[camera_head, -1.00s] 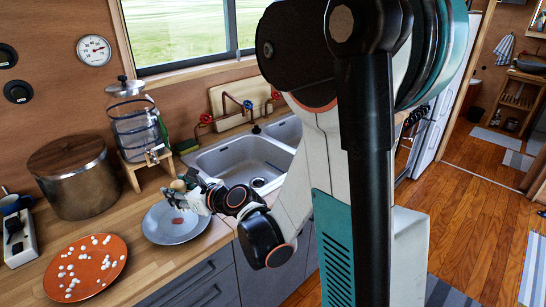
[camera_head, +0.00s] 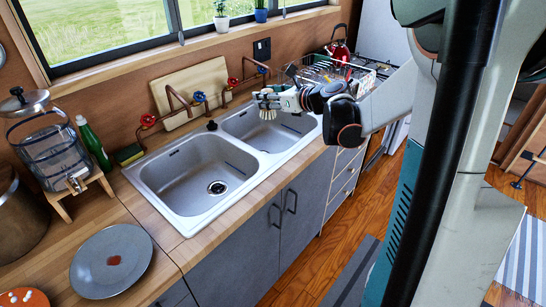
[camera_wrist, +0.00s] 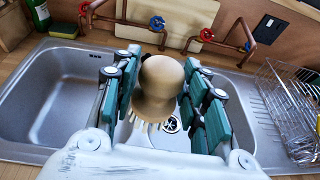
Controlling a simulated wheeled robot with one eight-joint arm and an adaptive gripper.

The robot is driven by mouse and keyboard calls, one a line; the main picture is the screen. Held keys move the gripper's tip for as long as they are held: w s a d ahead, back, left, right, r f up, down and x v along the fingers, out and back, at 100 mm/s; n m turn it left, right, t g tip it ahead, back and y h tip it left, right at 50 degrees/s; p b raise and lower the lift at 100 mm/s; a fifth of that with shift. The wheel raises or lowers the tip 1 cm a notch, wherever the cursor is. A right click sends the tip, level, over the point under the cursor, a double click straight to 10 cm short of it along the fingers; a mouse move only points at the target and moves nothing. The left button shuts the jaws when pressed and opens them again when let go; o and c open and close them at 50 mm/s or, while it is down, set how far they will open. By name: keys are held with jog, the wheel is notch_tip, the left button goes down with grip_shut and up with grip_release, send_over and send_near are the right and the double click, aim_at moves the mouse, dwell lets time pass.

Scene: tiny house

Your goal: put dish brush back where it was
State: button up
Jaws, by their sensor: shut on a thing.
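The dish brush (camera_wrist: 161,82) has a rounded wooden head with pale bristles below. In the wrist view it sits between the teal pads of my gripper (camera_wrist: 172,105), which is shut on it. In the head view my gripper (camera_head: 277,98) holds the brush (camera_head: 267,113) over the right basin (camera_head: 285,130) of the double sink, bristles hanging down. The brush appears above the basin floor, apart from it. The drain (camera_wrist: 171,125) shows behind it in the wrist view.
A wire dish rack (camera_head: 330,68) stands right of the sink. Copper taps (camera_head: 200,97) and a wooden board (camera_head: 190,88) are behind it. A green bottle (camera_head: 92,145), a sponge (camera_head: 129,154) and a glass dispenser (camera_head: 52,158) stand left. A grey plate (camera_head: 111,262) lies on the counter.

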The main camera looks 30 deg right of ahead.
jog(key=shift+d+r, duration=0.4)
jog(key=shift+d, duration=0.3)
jog(key=shift+d+f, duration=0.15)
jog(key=shift+f, duration=0.2)
notch_tip(320, 180, down, 19)
jog(key=b, duration=0.7)
jog(key=shift+b, duration=0.3)
jog(key=shift+f, duration=0.1)
jog(key=o, duration=1.1)
jog(key=shift+c, duration=0.2)
jog(key=shift+r, duration=0.2)
jog(key=p+v, duration=0.3)
jog(key=v, duration=0.9)
